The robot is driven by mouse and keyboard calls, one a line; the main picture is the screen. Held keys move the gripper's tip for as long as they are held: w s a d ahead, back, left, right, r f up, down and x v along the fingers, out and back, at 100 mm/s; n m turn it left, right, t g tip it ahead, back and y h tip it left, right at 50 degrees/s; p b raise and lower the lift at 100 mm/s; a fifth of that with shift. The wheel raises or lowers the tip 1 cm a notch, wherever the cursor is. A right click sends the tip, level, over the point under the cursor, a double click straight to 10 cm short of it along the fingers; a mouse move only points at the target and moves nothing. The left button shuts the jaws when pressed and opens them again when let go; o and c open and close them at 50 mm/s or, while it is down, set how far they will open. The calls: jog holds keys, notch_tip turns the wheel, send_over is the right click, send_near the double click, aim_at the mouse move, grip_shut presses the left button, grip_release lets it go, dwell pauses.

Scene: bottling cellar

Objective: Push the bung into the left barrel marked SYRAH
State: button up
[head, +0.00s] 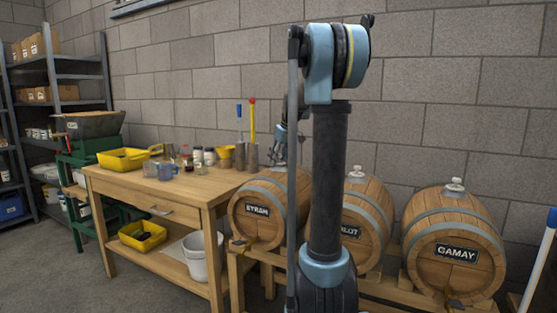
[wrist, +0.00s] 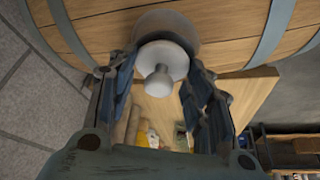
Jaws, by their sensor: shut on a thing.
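The left barrel (head: 262,212), marked SYRAH, lies on its side on a wooden rack beside the workbench. In the wrist view the staves and hoops of a barrel (wrist: 225,50) fill the top. My gripper (wrist: 150,75) has its fingers on both sides of a pale bung (wrist: 162,62) with a small knob, and is shut on it. The bung is at the barrel, in front of a round greyish patch; how deep it sits I cannot tell. In the head view my gripper (head: 277,155) is over the SYRAH barrel, partly behind my arm, and the bung cannot be made out.
A middle barrel (head: 366,222), its label partly hidden by my arm, and a GAMAY barrel (head: 455,240) stand to the right, each with a pale stopper on top. The workbench (head: 190,186) at left carries a yellow tray (head: 124,159), jars and upright tools close to the SYRAH barrel.

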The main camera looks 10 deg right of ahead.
jog(key=o, duration=1.1)
jog(key=shift+o, duration=0.7)
jog(key=o, duration=0.4)
jog(key=shift+c, duration=0.2)
jog(key=shift+r, duration=4)
